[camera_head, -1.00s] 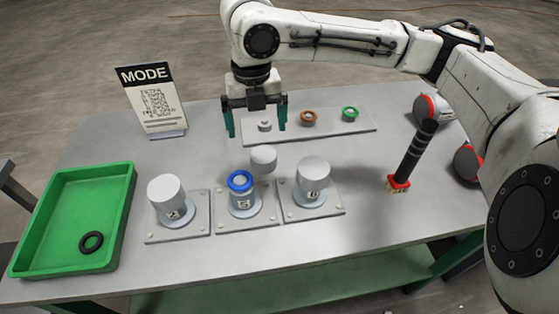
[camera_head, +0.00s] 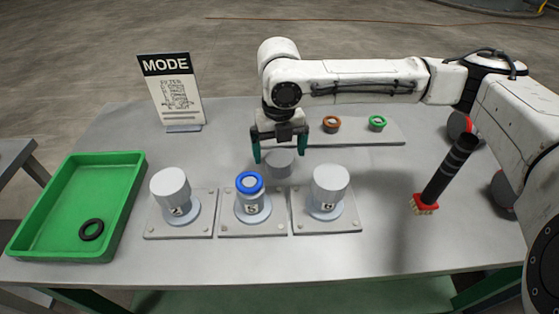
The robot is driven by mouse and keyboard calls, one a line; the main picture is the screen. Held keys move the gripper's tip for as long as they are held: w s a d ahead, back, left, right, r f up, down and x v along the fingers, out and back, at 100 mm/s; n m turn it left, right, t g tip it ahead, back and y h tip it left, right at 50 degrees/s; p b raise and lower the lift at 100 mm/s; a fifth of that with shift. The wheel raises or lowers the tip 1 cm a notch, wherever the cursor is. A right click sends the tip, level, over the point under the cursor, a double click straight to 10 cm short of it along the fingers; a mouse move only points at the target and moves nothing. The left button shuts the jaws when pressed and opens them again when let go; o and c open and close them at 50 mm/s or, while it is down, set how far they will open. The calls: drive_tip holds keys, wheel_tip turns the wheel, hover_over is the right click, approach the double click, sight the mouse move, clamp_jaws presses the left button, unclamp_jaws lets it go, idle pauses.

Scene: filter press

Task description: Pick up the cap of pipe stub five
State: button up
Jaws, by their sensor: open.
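The middle pipe stub (camera_head: 253,207) has a label that looks like a 5. It is uncapped, with a blue ring (camera_head: 250,183) around its top. A loose grey cylindrical cap (camera_head: 279,165) stands on the table just behind this stub. My gripper (camera_head: 280,154) is open and empty, pointing down. Its two teal fingers appear to the left and right of the cap's upper part. I cannot tell whether the fingertips are level with the cap or still above it.
Capped stubs stand on the left (camera_head: 172,197) and right (camera_head: 328,191), close beside the middle one. A brush (camera_head: 441,177) stands at the right. A green tray (camera_head: 136,190) holds a black ring (camera_head: 91,230). Behind are a ring plate (camera_head: 354,137) and a MODE sign (camera_head: 171,90).

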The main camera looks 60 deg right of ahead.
drive_tip(key=shift+f, duration=1.3)
drive_tip(key=shift+c, duration=0.4)
drive_tip(key=c, duration=1)
